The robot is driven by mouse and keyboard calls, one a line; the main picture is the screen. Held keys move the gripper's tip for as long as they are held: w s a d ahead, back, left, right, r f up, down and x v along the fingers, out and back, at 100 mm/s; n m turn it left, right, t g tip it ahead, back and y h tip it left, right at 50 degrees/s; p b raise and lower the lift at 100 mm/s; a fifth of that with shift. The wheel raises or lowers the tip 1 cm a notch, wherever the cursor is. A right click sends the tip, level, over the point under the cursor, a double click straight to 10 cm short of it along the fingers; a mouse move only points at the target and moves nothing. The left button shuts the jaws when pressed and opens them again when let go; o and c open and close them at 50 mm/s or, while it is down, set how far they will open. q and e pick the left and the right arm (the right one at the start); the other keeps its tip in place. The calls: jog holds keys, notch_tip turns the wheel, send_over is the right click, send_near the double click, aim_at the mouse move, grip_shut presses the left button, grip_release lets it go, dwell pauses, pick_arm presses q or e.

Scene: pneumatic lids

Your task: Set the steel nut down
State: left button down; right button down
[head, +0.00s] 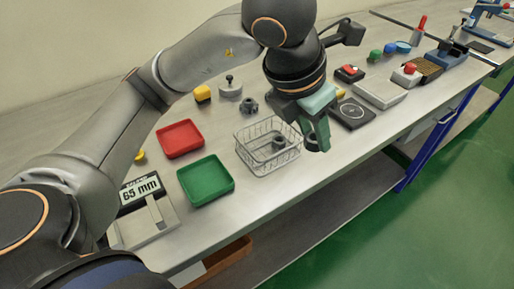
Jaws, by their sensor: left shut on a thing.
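My left gripper (316,141) is above the front part of the bench, just right of the wire basket (243,150). It points down and is shut on a dark grey piece, the steel nut (311,146), mostly hidden by the fingers. I cannot tell whether the nut touches the bench. A similar grey nut (279,143) lies inside the basket. Another grey nut-like part (248,105) stands on the bench behind the basket. My right gripper is not in view.
A green tray (206,197) and a red tray (180,138) lie left of the basket. A display reading 65 mm (140,188) is at front left. A black plate with a ring (352,112) and a grey block (379,92) lie to the right. The bench's front edge is close.

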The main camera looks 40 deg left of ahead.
pick_arm(q)
jog(key=w+a+f, duration=0.1)
jog(key=a+f, duration=0.3)
jog(key=a, duration=0.4)
jog(key=b, duration=0.1)
send_over(260, 154)
jog(key=s+d, duration=0.1)
jog(key=s, duration=0.1)
notch_tip(260, 154, down, 4)
jog(key=shift+w+r, duration=0.15)
jog(key=shift+w+a+f, duration=0.1)
jog(key=shift+a+f, duration=0.3)
jog(key=shift+f, duration=0.05)
jog(key=f, duration=0.3)
jog(key=shift+a+f, duration=0.15)
jog(key=shift+a, duration=0.2)
jog(key=shift+w+f, duration=0.1)
jog(key=shift+f, duration=0.2)
jog(key=shift+f+b, duration=0.1)
jog(key=shift+b, duration=0.25)
jog(key=c, duration=0.5)
grip_release()
